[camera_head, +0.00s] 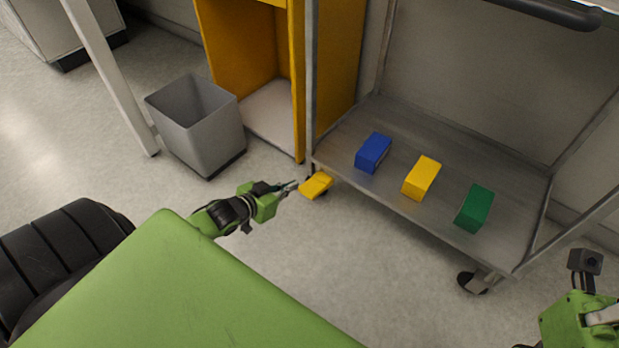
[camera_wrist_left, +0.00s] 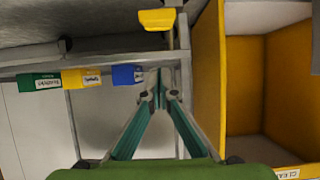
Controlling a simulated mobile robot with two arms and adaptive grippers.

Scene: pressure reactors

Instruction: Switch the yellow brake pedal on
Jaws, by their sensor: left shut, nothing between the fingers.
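The yellow brake pedal (camera_head: 316,186) sticks out low at the near left corner of the metal cart, by its caster. It also shows at the top of the left wrist view (camera_wrist_left: 158,19). My left gripper (camera_head: 292,186) is shut and empty, its fingertips just left of the pedal and close to it. In the left wrist view the fingertips (camera_wrist_left: 160,78) meet below the pedal in the picture; whether they touch it I cannot tell. Part of my right arm shows at the bottom right; its fingers are out of view.
The cart's lower shelf (camera_head: 340,150) holds a blue box (camera_head: 373,152), a yellow box (camera_head: 421,178) and a green box (camera_head: 474,208). A grey bin (camera_head: 198,130) and a yellow cabinet (camera_head: 330,70) stand at the left. The floor before the cart is clear.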

